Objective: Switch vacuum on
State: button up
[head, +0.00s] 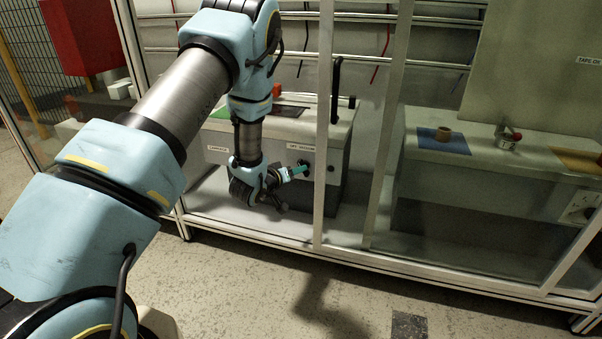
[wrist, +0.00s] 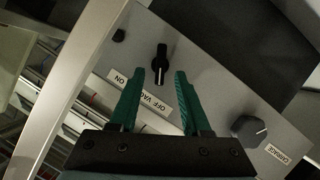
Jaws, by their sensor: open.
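The vacuum knob (wrist: 161,62) is black with a white pointer line and sits on a grey panel. Its pointer line is at the lower end in the wrist view. The vacuum label (wrist: 152,103), upside down there, reads OFF and VAC between my fingers, with ON left of the left finger. My gripper (wrist: 160,72) is open and empty. Its green fingers flank the knob in the picture; contact cannot be told. In the head view my gripper (head: 307,169) is at the front face of the console (head: 348,150), below the vacuum label (head: 301,141).
A second round knob (wrist: 250,130) with its own label (wrist: 277,154) is to the right in the wrist view. A pale frame post (head: 325,120) stands close right of my gripper. Another bench (head: 480,165) holds a brown cup (head: 444,134). A red box (head: 82,35) is upper left.

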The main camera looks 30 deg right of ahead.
jog(key=shift+b+x, duration=0.3)
jog(key=shift+x, duration=1.85)
grip_shut()
